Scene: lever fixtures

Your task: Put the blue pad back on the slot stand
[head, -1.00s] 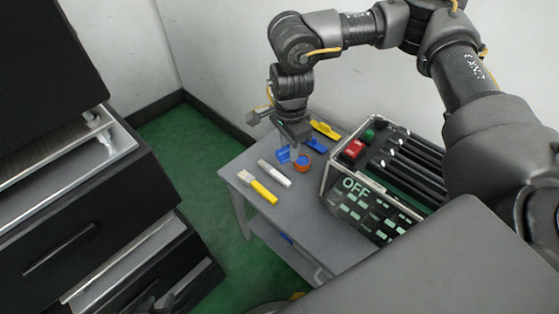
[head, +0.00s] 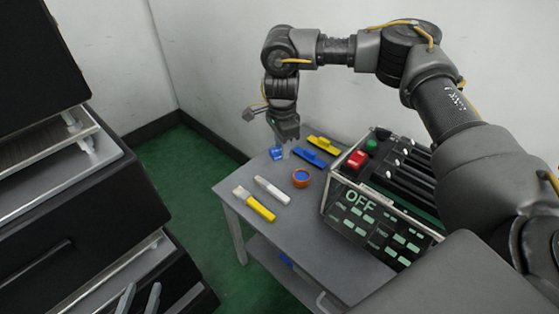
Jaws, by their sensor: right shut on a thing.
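My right gripper (head: 284,152) is over the far left part of the grey table, shut on a small blue piece that I take to be the blue pad (head: 276,153). The pad shows just left of the fingertips, close to the table's far edge. Whether it touches the tabletop I cannot tell. I cannot make out for certain which thing is the slot stand. My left gripper (head: 140,298) shows only as two fingers at the bottom left, apart and empty, in front of the dark drawers.
A control box (head: 370,215) reading OFF stands right. Open drawers (head: 60,235) stand left.

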